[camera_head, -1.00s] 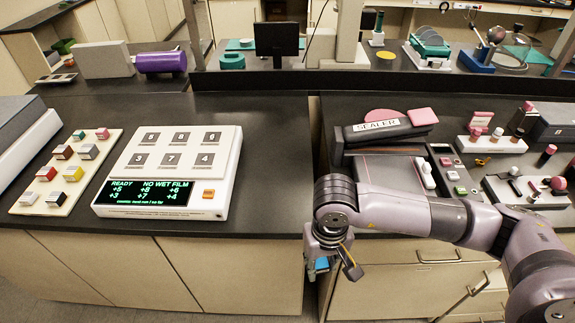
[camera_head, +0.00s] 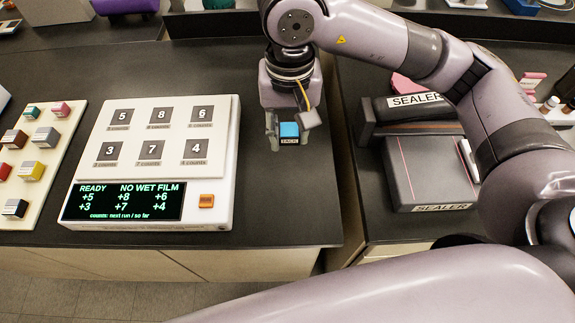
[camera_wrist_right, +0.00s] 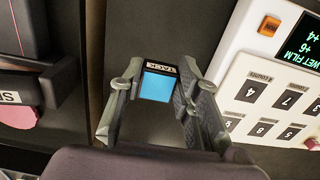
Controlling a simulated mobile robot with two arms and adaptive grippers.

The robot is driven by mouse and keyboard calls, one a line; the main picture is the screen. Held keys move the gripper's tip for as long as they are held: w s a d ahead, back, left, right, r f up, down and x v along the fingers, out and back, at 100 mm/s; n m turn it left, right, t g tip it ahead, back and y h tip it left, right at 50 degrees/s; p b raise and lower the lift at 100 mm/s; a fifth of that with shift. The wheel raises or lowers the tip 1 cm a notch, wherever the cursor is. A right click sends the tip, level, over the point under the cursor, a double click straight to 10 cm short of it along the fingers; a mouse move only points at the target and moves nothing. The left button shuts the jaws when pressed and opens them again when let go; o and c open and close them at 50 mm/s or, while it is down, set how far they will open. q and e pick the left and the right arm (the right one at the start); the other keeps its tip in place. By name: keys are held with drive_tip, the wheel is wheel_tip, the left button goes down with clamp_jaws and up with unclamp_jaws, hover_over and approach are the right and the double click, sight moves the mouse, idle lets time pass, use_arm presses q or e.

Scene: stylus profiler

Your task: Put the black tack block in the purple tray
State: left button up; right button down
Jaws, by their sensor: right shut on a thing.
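My right gripper (camera_head: 288,137) is shut on the tack block (camera_head: 289,130), which shows a blue face and a dark edge with a "TACK" label. The block is held above the dark counter, between the white count panel and the sealer. In the right wrist view the block (camera_wrist_right: 158,86) sits between the two fingers of the gripper (camera_wrist_right: 155,95). A purple object (camera_head: 125,5) shows at the top left, cut off by the picture edge; I cannot tell whether it is the tray. My left gripper is not in view.
The white count panel (camera_head: 215,170) stands left of the gripper, with a cream board of small blocks (camera_head: 35,185) beyond it. The grey sealer (camera_head: 420,170) is to the right, across a gap between counters. The dark counter (camera_head: 285,205) in front of the gripper is clear.

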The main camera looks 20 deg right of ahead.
sight(290, 143)
wheel_tip(290, 143, down, 5)
drive_tip(key=shift+r+p, duration=0.1)
drive_tip(key=shift+p, duration=0.4)
wheel_tip(290, 143, down, 5)
drive_tip(key=shift+w+d+p, duration=0.1)
drive_tip(key=shift+w+p, duration=0.05)
drive_tip(key=shift+p, duration=0.3)
drive_tip(key=shift+f, duration=0.35)
wheel_tip(290, 143, down, 4)
drive_tip(key=shift+f+p, duration=0.1)
drive_tip(key=shift+p, duration=0.45)
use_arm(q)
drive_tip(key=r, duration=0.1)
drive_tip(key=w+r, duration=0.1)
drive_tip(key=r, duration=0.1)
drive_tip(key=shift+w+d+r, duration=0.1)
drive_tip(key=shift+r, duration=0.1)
use_arm(e)
drive_tip(key=shift+f, duration=0.15)
drive_tip(key=shift+f+b, duration=0.2)
drive_tip(key=shift+b, duration=0.1)
drive_tip(key=c, duration=1.2)
unclamp_jaws()
drive_tip(key=shift+r, duration=0.1)
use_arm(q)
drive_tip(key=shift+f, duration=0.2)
